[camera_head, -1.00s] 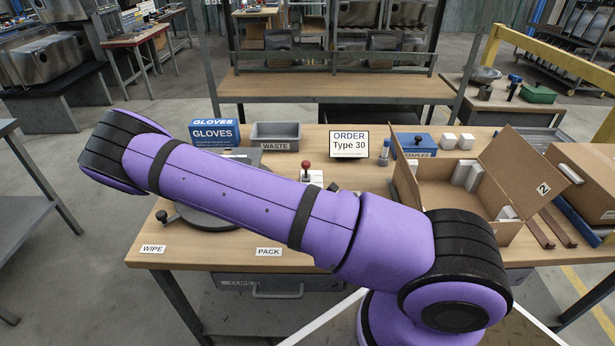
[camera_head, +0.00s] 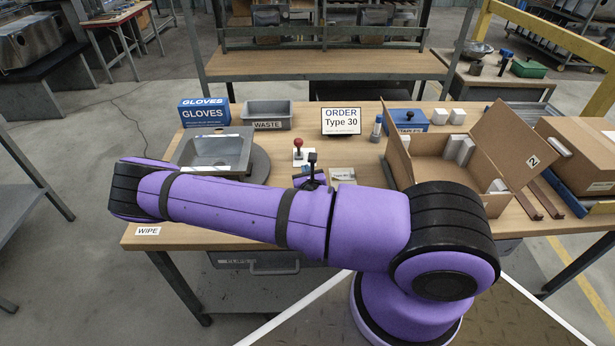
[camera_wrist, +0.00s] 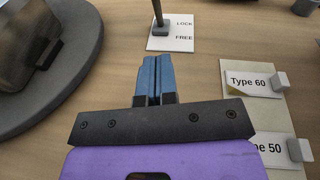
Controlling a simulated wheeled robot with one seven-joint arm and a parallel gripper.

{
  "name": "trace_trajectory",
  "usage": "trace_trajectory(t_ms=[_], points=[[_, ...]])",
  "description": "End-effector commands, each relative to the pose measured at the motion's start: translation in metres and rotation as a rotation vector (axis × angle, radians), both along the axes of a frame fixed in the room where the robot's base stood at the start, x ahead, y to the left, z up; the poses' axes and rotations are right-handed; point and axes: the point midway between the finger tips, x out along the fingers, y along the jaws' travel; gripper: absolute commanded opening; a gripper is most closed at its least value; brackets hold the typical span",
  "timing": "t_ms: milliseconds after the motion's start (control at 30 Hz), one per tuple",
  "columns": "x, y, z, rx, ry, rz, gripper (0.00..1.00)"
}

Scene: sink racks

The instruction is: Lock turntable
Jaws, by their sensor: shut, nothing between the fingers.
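The turntable (camera_head: 259,168) is a grey disc at the left of the bench, bearing a steel sink (camera_head: 212,151); my arm hides its near side. In the wrist view the turntable (camera_wrist: 88,55) and part of the sink (camera_wrist: 30,45) are at the left. The lock lever (camera_head: 299,146) has a red knob and a white base, right of the turntable. In the wrist view its dark stem (camera_wrist: 158,14) rises from a plate (camera_wrist: 172,44) marked LOCK and FREE; which mark it is set to, I cannot tell. My gripper (camera_wrist: 154,62) has its blue fingers together, empty, apart from the lever on its near side.
Label cards Type 60 (camera_wrist: 250,82) and Type 50 (camera_wrist: 270,149) lie right of my gripper. An ORDER sign (camera_head: 341,120), a WASTE bin (camera_head: 268,114) and a gloves box (camera_head: 205,111) stand at the back. An open carton (camera_head: 447,172) is at the right.

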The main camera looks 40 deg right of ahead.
Motion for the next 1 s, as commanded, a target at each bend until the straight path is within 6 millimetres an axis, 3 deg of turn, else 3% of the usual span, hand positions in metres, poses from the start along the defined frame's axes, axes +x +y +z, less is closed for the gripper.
trace_trajectory(t_ms=[233, 400, 1000], points=[[0.041, -0.021, -0.007, 0.002, -0.004, -0.002, 0.00], [0.059, -0.026, 0.008, 0.002, -0.002, 0.000, 0.00], [0.069, -0.030, 0.016, 0.000, 0.001, 0.000, 0.00]])
